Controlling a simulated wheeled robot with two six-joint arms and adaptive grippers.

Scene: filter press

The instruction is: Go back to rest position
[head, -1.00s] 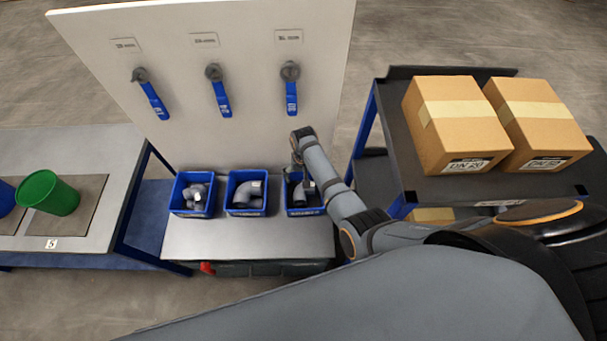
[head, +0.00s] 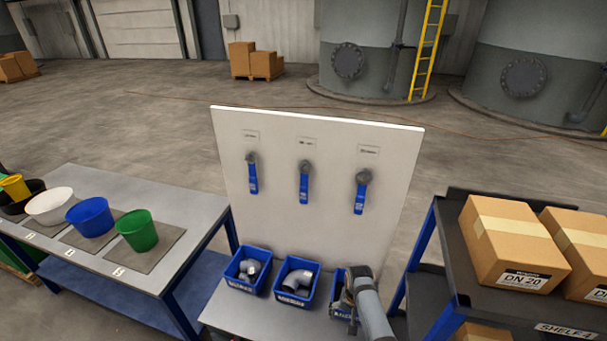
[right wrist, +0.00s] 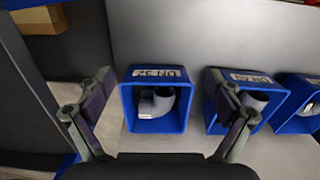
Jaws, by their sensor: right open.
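My right gripper (head: 347,298) hangs at the rightmost blue bin (head: 340,312) in the head view, which it and my arm partly cover. In the right wrist view the gripper (right wrist: 158,82) is open, its two fingers spread apart on either side of that bin (right wrist: 127,110). A grey pipe elbow (right wrist: 155,103) lies inside the bin, with nothing between the fingertips gripped. My left gripper is in neither view.
Two more blue bins (head: 230,277) (head: 281,290) with grey fittings stand left of it. Behind rises a white panel (head: 285,225) with three blue-handled valves. A dark shelf (head: 462,250) with boxes (head: 512,245) stands right; a table (head: 190,205) with buckets stands left.

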